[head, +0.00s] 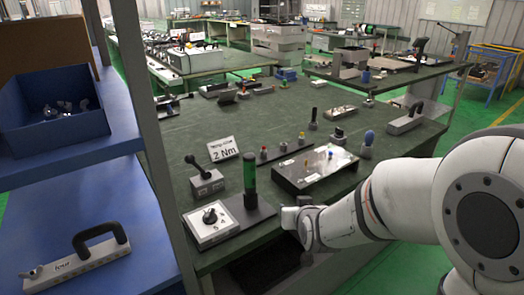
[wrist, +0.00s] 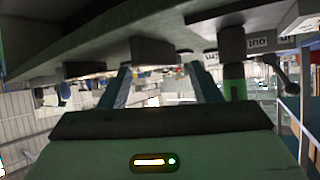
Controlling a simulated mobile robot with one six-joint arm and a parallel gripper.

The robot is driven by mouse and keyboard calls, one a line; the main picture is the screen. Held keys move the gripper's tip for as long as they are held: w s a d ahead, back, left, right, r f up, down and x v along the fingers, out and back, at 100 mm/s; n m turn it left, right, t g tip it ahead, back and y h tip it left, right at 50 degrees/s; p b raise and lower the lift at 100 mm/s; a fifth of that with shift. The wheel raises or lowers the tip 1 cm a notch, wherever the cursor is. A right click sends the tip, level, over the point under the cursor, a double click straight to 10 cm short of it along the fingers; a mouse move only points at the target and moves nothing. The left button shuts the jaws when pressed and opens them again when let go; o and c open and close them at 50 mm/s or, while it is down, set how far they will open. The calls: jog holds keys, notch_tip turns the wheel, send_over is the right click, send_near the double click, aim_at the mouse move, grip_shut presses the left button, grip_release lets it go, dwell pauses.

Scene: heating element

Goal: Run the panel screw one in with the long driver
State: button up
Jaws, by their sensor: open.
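A dark panel box (head: 315,170) with small coloured parts on its top stands at the front of the green bench. Panel screw one cannot be singled out. Several short tools with coloured handles stand behind and beside the panel, among them a black-handled one (head: 313,119) and a blue-handled one (head: 367,144); I cannot tell which is the long driver. My gripper (head: 290,214) is at the bench's front edge, just left of and in front of the panel, partly hidden by my wrist. In the wrist view my gripper (wrist: 158,80) has its two fingers apart, with nothing held between them.
A green cylinder (head: 250,178) stands upright by a white plate with a knob (head: 213,222), left of my gripper. A "2 Nm" sign (head: 223,150) and a lever block (head: 206,180) stand behind. Blue shelves (head: 120,225) and a post border the left. The wrist view is upside down.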

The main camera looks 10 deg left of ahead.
jog(key=w+a+r+n+t+y+p, duration=0.1)
jog(key=a+r+t+y+p, duration=0.15)
jog(key=a+r, duration=0.4)
jog(key=t+y+p, duration=0.1)
jog(key=t+p, duration=0.1)
jog(key=p, duration=0.2)
send_near(248, 153)
jog(key=shift+n, duration=0.4)
jog(key=w, duration=0.1)
jog(key=w+a+f, duration=0.1)
jog(key=f, duration=0.1)
jog(key=shift+w+a+f, duration=0.25)
jog(key=shift+w, duration=0.15)
jog(key=shift+w+a+r+t+y, duration=0.1)
jog(key=shift+w+a+t+y, duration=0.05)
jog(key=shift+a+t+y, duration=0.1)
jog(key=p+x, duration=0.1)
jog(key=x, duration=0.3)
jog(key=r+p+x, duration=0.1)
jog(key=x, duration=0.1)
jog(key=shift+w+d+p, duration=0.25)
jog(key=shift+w+p, duration=0.05)
jog(key=shift+w, duration=0.05)
jog(key=shift+w+a, duration=0.25)
jog(key=shift+w, duration=0.15)
grip_shut()
